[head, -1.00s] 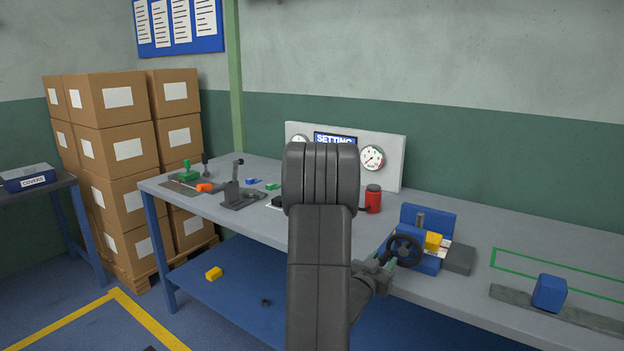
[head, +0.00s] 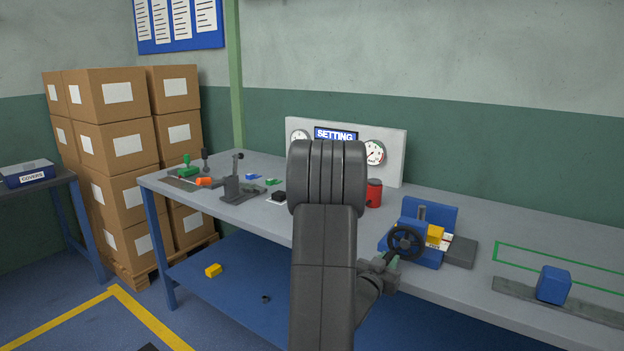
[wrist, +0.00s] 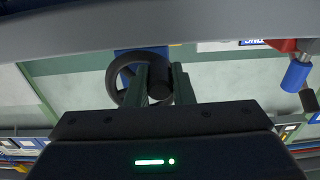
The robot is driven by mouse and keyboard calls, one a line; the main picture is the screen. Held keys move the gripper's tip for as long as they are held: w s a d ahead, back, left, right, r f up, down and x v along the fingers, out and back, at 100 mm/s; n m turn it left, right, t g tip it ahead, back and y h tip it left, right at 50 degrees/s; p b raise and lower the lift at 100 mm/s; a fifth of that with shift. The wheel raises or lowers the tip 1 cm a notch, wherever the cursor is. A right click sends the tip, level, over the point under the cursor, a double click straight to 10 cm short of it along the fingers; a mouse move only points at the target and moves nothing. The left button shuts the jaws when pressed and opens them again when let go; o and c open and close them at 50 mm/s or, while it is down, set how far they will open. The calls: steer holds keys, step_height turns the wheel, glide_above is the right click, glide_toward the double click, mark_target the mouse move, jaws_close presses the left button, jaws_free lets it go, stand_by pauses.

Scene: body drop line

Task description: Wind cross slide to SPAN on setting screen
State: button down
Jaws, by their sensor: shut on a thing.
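The cross slide (head: 435,232), a blue unit with a yellow block on it, stands on the bench right of my arm. Its black handwheel (head: 405,255) faces me and also shows in the wrist view (wrist: 113,82). My gripper (head: 385,264) is at the wheel's lower left. In the wrist view my gripper's green fingers (wrist: 161,84) are shut on the wheel's dark handle (wrist: 158,90). The setting screen (head: 335,134) is on the grey panel at the back. Its heading "SETTING" is readable; my arm hides what is below.
Dials (head: 374,152) flank the screen. A red container (head: 374,193) stands behind my arm. A blue block (head: 553,285) sits on a grey strip at the right. A lever device (head: 236,188) and small parts are at the left.

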steer(key=shift+s+d+f, duration=0.15)
steer(key=shift+d, duration=0.05)
steer(key=shift+s+d+f+b, duration=0.25)
steer(key=shift+d+b, duration=0.15)
steer(key=shift+s+d+f+b, duration=0.1)
steer(key=shift+s+d+b, duration=0.3)
steer(key=shift+d+b, duration=0.15)
steer(key=shift+d, duration=0.1)
steer(key=shift+s+d+r, duration=0.35)
steer(key=shift+d, duration=0.2)
steer(key=shift+s+d+r, duration=0.3)
steer(key=shift+s+d, duration=0.05)
steer(key=shift+d, duration=0.15)
